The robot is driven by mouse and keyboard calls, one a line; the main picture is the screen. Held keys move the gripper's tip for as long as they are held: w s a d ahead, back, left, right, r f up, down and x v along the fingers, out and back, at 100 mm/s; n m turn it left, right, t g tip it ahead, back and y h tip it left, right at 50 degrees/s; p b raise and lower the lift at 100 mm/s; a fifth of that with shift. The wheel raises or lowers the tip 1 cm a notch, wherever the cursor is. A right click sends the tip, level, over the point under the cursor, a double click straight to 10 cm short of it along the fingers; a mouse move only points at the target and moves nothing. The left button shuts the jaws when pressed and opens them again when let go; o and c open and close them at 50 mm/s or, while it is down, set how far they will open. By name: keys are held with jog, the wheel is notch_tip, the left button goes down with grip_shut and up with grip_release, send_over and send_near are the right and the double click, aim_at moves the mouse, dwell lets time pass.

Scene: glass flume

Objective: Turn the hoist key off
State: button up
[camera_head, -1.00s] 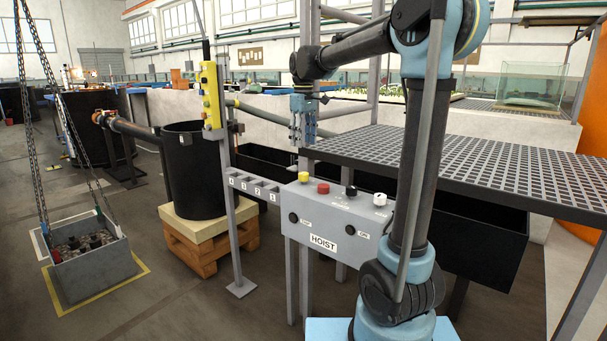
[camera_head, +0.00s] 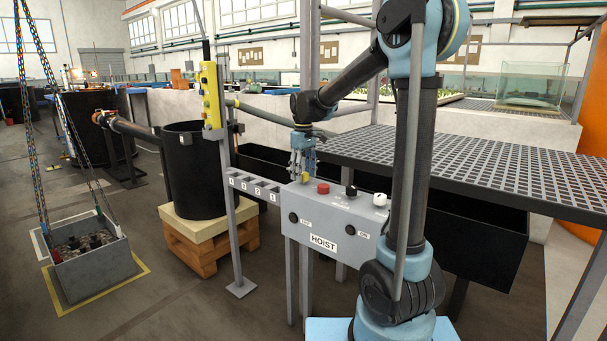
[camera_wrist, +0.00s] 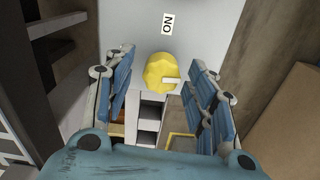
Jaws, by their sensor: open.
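The grey hoist box (camera_head: 330,225) carries a HOIST label on its front. A yellow knob (camera_wrist: 160,72) with a small white pointer sits on the box's top, with an ON label (camera_wrist: 168,24) near it. My gripper (camera_head: 302,178) is open, pointing down just above the knob's end of the box. In the wrist view the blue fingers stand apart on both sides of the knob, with gaps on each side. I cannot tell which control is the hoist key.
A red button (camera_head: 323,188), a black knob (camera_head: 351,190) and a white knob (camera_head: 380,199) line the box top. A slotted grey rack (camera_head: 254,187) and a post with a yellow pendant (camera_head: 210,95) stand left. A dark grating (camera_head: 470,165) lies behind, close to my arm.

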jog(key=c, duration=1.1)
jog(key=shift+m, duration=0.7)
jog(key=shift+w, duration=0.1)
jog(key=o, duration=1.1)
